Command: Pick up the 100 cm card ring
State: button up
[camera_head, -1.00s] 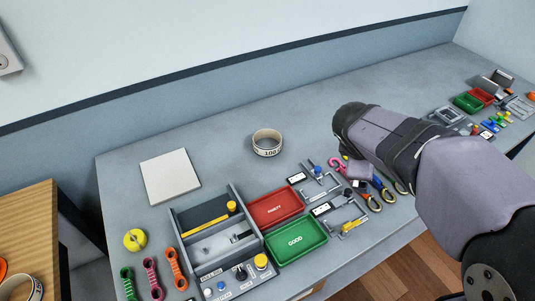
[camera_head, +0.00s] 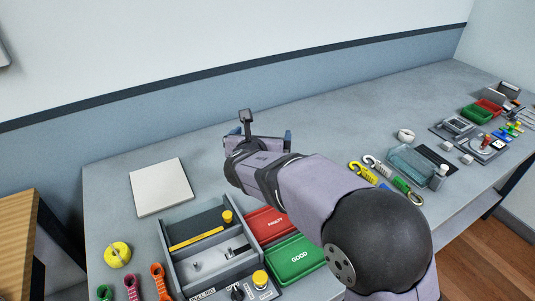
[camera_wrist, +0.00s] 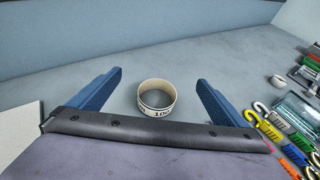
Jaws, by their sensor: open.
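The card ring, a cream band with dark print that looks like "100", stands on the grey bench in the wrist view (camera_wrist: 157,98). It lies between and beyond the two blue fingers of my gripper (camera_wrist: 158,92), with clear space on both sides. My gripper is open and empty; the fingers do not touch the ring. In the head view my gripper (camera_head: 266,137) is over the back middle of the bench, and my arm hides the ring there.
A white square plate (camera_head: 160,187) lies left of my gripper. A red tray (camera_head: 268,224) and a green tray (camera_head: 296,260) sit in front, beside a grey fixture (camera_head: 207,236). Coloured hooks (camera_wrist: 266,127) lie at right. Bench behind the ring is clear.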

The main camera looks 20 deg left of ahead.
notch_tip(320, 180, down, 9)
jog(key=shift+f, duration=0.2)
jog(key=shift+d+p+x, duration=0.15)
jog(key=shift+p+x, duration=0.5)
jog(key=shift+x, duration=1.2)
jog(key=shift+d+p+x, duration=0.15)
jog(key=shift+p+x, duration=0.45)
jog(key=shift+x, duration=1.25)
jog(key=shift+r, duration=0.1)
jog(key=c, duration=1.1)
